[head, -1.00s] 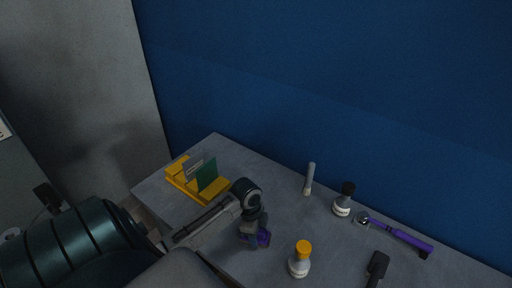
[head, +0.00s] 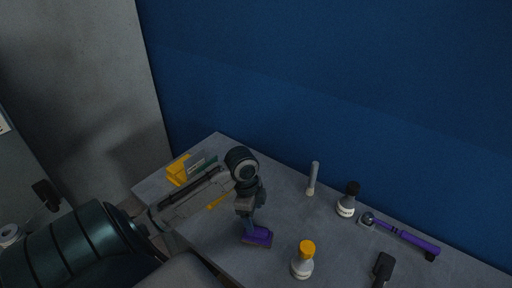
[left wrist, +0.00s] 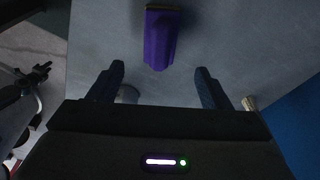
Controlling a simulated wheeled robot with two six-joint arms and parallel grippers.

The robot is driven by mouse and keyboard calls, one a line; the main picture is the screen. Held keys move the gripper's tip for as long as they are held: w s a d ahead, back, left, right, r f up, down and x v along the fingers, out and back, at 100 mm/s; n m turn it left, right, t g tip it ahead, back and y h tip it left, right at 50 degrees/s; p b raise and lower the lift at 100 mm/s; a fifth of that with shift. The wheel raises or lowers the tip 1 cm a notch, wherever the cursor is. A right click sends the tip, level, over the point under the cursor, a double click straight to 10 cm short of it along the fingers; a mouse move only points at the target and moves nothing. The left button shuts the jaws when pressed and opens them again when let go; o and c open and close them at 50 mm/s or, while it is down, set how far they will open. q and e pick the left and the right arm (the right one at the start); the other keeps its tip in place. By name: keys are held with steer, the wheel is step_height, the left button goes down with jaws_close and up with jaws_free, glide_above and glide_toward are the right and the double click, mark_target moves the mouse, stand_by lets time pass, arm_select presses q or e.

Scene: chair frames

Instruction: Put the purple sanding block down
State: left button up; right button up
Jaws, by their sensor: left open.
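The purple sanding block (head: 258,236) rests on the grey tabletop (head: 215,239), toward its near edge. It also shows in the left wrist view (left wrist: 160,40), beyond the fingertips, at the top middle. My left gripper (head: 250,218) points down just above the block, and my arm comes in from the left. In the left wrist view its two fingers (left wrist: 158,85) are spread wide with clear space between them and the block. My right gripper does not show.
A yellow holder (head: 177,172) stands at the back left, partly behind my arm. An orange-capped bottle (head: 302,262) is right of the block.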

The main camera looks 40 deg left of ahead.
arm_select(q)
steer(key=shift+s+a+r, duration=0.1)
steer(key=shift+a+r, duration=0.05)
steer(key=shift+r, duration=1.1)
